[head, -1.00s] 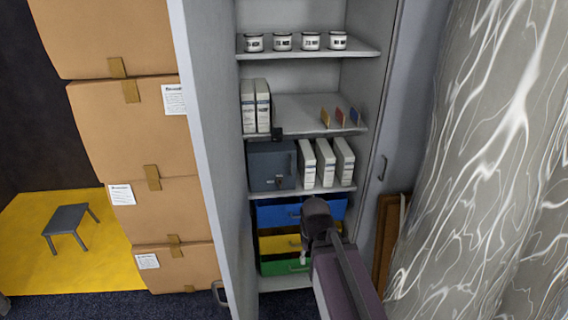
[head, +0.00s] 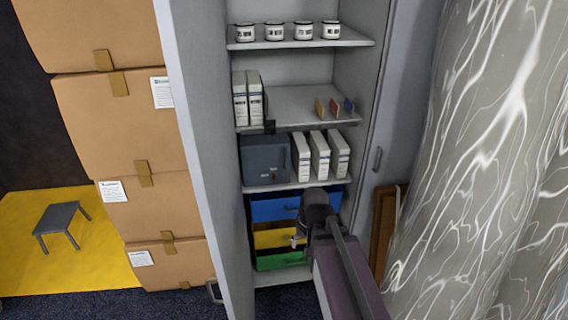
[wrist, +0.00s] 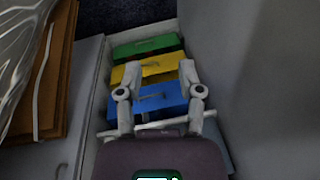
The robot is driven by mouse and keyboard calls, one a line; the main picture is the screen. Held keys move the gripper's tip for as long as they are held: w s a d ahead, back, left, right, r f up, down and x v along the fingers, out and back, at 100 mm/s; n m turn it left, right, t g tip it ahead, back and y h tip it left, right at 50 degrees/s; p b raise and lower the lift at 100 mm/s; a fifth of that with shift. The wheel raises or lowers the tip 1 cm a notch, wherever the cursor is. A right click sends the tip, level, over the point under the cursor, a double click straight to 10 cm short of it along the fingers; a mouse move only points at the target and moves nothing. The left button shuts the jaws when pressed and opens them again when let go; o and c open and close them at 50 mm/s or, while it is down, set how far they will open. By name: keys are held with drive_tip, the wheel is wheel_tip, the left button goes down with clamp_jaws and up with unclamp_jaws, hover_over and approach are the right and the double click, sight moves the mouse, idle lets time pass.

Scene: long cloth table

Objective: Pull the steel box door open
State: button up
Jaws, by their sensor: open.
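The steel box (head: 264,160) is a dark grey-blue box on the middle shelf of the open cabinet, left of several white binders. Its door faces out and looks shut, with a small handle or lock near its right side. My gripper (head: 297,240) is in front of the drawers, below and right of the box, and does not touch it. In the wrist view my gripper (wrist: 156,72) has its two fingers spread and nothing between them. A grey-blue surface at the lower right there may be the box; my gripper body hides much.
Below are a blue drawer (head: 275,209), a yellow drawer (head: 270,239) and a green drawer (head: 281,260). The open cabinet door (head: 205,150) stands to the left, beside stacked cartons (head: 120,120). A patterned grey surface (head: 480,170) and a wooden board (head: 384,225) are at the right.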

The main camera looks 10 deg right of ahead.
drive_tip(key=w+a+f+m+t+y+b, duration=0.2)
drive_tip(key=w+a+m+t+y+b, duration=0.3)
drive_tip(key=w, duration=0.5)
drive_tip(key=m+t+h+b, duration=0.3)
drive_tip(key=m+t+b, duration=0.85)
drive_tip(key=m, duration=1.55)
approach(285, 166)
drive_tip(key=s+r, duration=0.1)
drive_tip(key=s+d+r, duration=0.1)
drive_tip(key=s+r, duration=0.1)
drive_tip(key=shift+s, duration=0.15)
drive_tip(key=w+a, duration=0.1)
drive_tip(key=w, duration=0.3)
drive_tip(key=w+a, duration=0.1)
drive_tip(key=w, duration=0.8)
drive_tip(key=shift+w+a, duration=0.3)
drive_tip(key=shift+a, duration=0.1)
clamp_jaws()
